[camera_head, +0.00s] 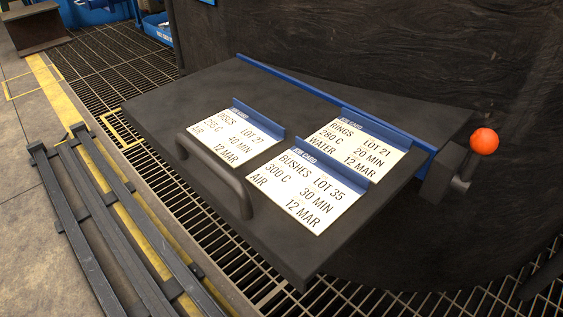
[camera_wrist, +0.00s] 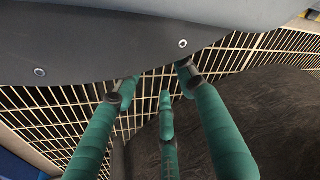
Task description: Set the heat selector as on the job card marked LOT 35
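The job card marked LOT 35 (camera_head: 303,193) lies on a dark sloping plate, nearest the front. It reads BUSHES, 300 C, 30 MIN, AIR, 12 MAR. A RINGS card (camera_head: 356,146) behind it reads LOT 21, 280 C, 20 MIN, WATER. A third card (camera_head: 234,139), to the left, shows 40 MIN, AIR; its first line is partly unclear. I cannot make out a heat selector in either view. My gripper (camera_wrist: 160,112) shows only in the wrist view, its green fingers apart with nothing between them, above floor grating.
The dark plate (camera_head: 185,95) has a bar handle (camera_head: 215,175) at its front left. An orange ball knob (camera_head: 484,141) on a short lever stands at its right. A dark curved wall (camera_head: 400,50) rises behind. A dark metal rack (camera_head: 110,225) lies at left. Grating (camera_head: 105,60) covers the floor.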

